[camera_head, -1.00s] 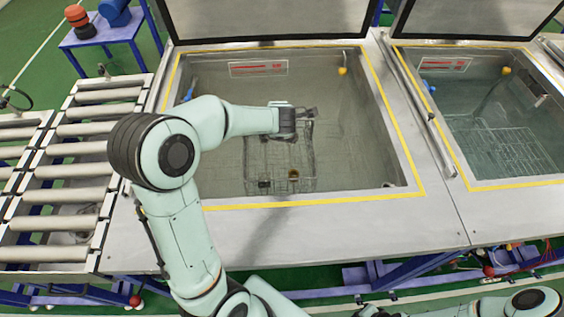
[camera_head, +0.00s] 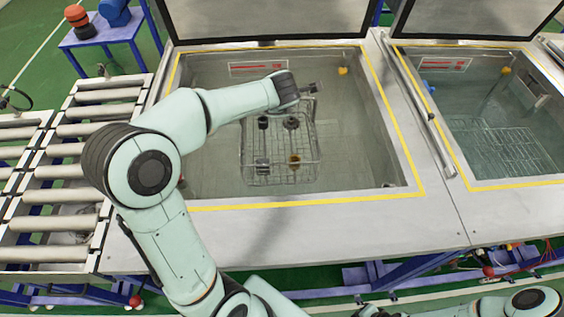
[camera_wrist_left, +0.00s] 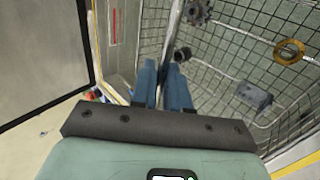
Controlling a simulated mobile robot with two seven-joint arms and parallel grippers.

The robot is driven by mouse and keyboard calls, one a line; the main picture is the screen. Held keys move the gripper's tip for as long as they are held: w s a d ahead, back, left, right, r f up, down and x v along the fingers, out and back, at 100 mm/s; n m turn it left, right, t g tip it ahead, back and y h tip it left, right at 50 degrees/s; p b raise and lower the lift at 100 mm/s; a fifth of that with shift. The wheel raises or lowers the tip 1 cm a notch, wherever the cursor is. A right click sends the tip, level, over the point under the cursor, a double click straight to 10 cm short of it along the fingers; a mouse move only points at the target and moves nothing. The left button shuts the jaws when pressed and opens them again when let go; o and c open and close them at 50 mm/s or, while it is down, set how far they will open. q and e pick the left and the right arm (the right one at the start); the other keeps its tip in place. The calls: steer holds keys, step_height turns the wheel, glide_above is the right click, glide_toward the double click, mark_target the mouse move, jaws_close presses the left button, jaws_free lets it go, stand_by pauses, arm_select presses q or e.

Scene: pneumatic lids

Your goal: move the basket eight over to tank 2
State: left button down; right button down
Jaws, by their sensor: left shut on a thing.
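The wire basket (camera_head: 282,183) is in the left open tank (camera_head: 357,158) and holds several small parts. My left gripper (camera_head: 312,88) is at the basket's far side, shut on its bar. In the left wrist view, the blue fingers (camera_wrist_left: 164,85) close around the upright metal bar (camera_wrist_left: 173,38), with the basket mesh (camera_wrist_left: 225,45) beside and beyond them. The parts look sharp, but I cannot tell how far the basket is above the tank floor. No number is readable on basket or tanks. My right gripper is out of view.
A metal divider with a rail (camera_head: 412,95) separates the tanks. Raised lids (camera_head: 262,18) stand behind. A roller conveyor (camera_head: 65,175) is on the left.

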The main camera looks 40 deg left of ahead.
arm_select(q)
steer(key=shift+r, duration=3.55)
stand_by(1.5)
steer(key=shift+d+f, duration=0.1)
stand_by(0.8)
